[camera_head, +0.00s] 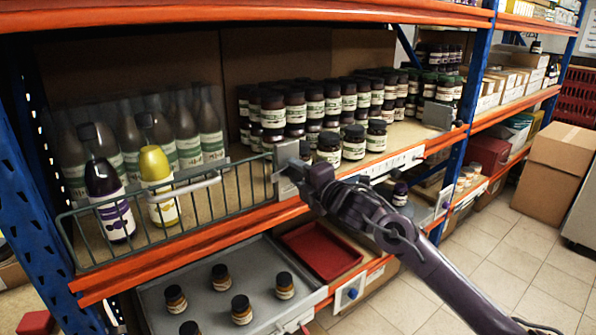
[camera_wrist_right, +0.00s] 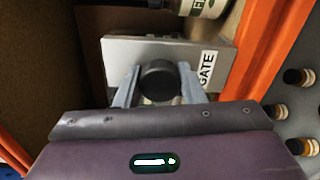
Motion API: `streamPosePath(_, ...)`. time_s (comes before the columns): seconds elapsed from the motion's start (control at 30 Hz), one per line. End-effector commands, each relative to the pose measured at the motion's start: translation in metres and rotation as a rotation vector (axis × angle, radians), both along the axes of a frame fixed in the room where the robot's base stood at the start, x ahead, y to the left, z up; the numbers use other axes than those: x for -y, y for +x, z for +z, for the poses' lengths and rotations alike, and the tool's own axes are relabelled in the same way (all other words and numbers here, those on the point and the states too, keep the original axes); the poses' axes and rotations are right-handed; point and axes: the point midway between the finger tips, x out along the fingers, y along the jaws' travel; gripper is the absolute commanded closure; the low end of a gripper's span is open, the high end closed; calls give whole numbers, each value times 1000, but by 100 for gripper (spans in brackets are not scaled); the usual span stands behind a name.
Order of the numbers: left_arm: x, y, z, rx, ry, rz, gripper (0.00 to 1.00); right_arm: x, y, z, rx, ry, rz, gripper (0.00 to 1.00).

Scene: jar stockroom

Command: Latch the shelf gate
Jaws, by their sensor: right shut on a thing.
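The green wire shelf gate (camera_head: 232,208) stands along the front of the left part of the middle shelf. A grey metal plate (camera_head: 287,156) is at its right end. In the right wrist view, the plate (camera_wrist_right: 205,52) bears the word GATE and a round black knob (camera_wrist_right: 159,80). My right gripper (camera_head: 303,174) is at the plate. Its two fingers (camera_wrist_right: 158,88) are shut on the knob from both sides and hide the knob in the head view. My left gripper is not in view.
Dark-lidded jars (camera_head: 353,142) stand right of the plate. A grey tray (camera_head: 208,325) with small jars and a red tray (camera_head: 321,250) lie below. A grey block (camera_head: 438,115) sits near the right post.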

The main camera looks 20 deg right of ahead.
Motion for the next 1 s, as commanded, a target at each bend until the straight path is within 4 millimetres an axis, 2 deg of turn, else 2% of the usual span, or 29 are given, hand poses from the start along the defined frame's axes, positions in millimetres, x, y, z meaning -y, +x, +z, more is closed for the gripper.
streamPosePath(0.4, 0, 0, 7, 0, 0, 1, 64, 0, 0, -1, -55, 148, 0, 87)
streamPosePath(0.9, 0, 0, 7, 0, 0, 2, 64, 0, 0, -1, -60, 161, 0, 87)
streamPosePath(0.93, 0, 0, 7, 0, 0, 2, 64, 0, 0, -1, -60, 161, 0, 60)
streamPosePath(1.0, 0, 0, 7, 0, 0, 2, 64, 0, 0, -1, -60, 161, 0, 51)
